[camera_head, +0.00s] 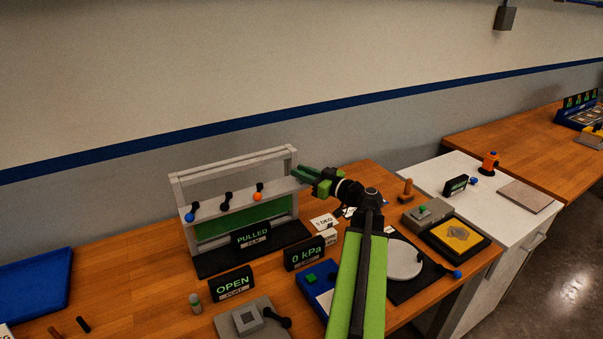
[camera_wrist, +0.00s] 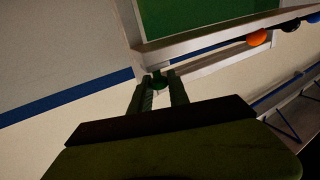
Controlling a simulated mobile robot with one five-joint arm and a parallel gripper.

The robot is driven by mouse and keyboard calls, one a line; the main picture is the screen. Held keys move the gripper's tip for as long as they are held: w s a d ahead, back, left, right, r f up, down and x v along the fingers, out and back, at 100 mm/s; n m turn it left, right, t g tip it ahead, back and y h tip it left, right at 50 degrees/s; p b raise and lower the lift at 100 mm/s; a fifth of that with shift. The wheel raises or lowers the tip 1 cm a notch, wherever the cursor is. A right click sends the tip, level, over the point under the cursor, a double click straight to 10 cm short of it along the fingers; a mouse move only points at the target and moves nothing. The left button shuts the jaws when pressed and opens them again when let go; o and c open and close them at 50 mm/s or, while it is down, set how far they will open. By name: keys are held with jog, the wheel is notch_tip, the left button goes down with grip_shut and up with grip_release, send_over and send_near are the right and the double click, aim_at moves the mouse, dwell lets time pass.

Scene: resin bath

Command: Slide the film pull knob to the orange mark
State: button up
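A grey frame (camera_head: 176,187) with a green film panel (camera_head: 240,219) stands on the wooden bench; it also shows in the wrist view (camera_wrist: 192,41). An orange ball-shaped mark (camera_head: 258,196) sits on its front rail, and shows in the wrist view (camera_wrist: 257,38). My gripper (camera_head: 296,172) is at the frame's right end, to the right of the orange mark. In the wrist view, a small dark green roundish thing (camera_wrist: 158,80), which may be the film pull knob, lies between my fingertips. The fingers stand apart; I cannot tell whether they press on it.
A blue ball (camera_head: 190,217) and a black one (camera_head: 225,206) stand left of the orange one. A sign reading "PULLED FILM" (camera_head: 251,236) stands before the frame. Signs reading "OPEN" (camera_head: 231,284) and "0 kPa" (camera_head: 304,254) stand nearer. A blue tray (camera_head: 38,286) lies at left.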

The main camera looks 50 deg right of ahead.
grip_shut()
dwell(0.9)
jog(key=shift+w+a, duration=0.1)
jog(key=shift+a, duration=0.3)
jog(key=o, duration=0.7)
grip_release()
